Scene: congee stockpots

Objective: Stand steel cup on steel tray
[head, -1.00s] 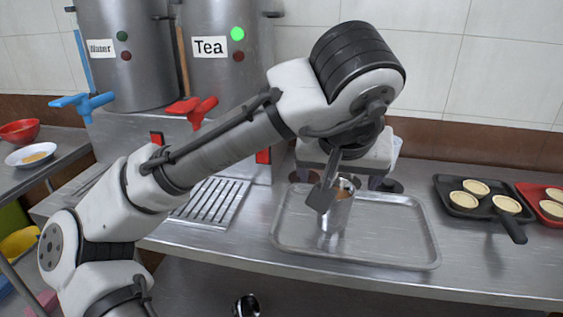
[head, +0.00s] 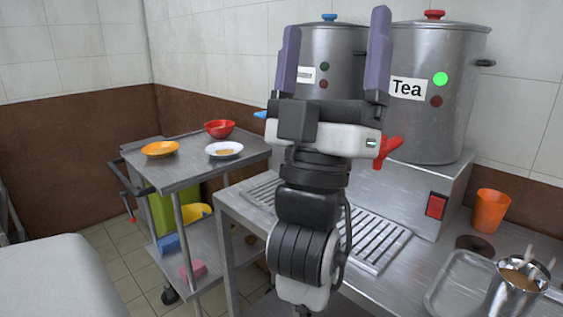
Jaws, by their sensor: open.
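The steel cup (head: 512,292) is at the lower right of the head view, upright, with brown contents and pale sticks showing at its mouth. It appears to stand within the steel tray (head: 440,278) on the counter. The picture edge cuts off the tray and may hide the cup's base. My gripper (head: 335,28) is raised, pointing up in front of the steel urns, well to the left of the cup. Its two purple fingers are wide apart with nothing between them.
The tea urn (head: 440,115) with its red tap (head: 386,152) and another urn (head: 335,65) stand behind my gripper. An orange tumbler (head: 490,210) is behind the tray. A cart (head: 180,178) at left holds bowls and a plate. A slatted drain grate (head: 375,245) lies in front.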

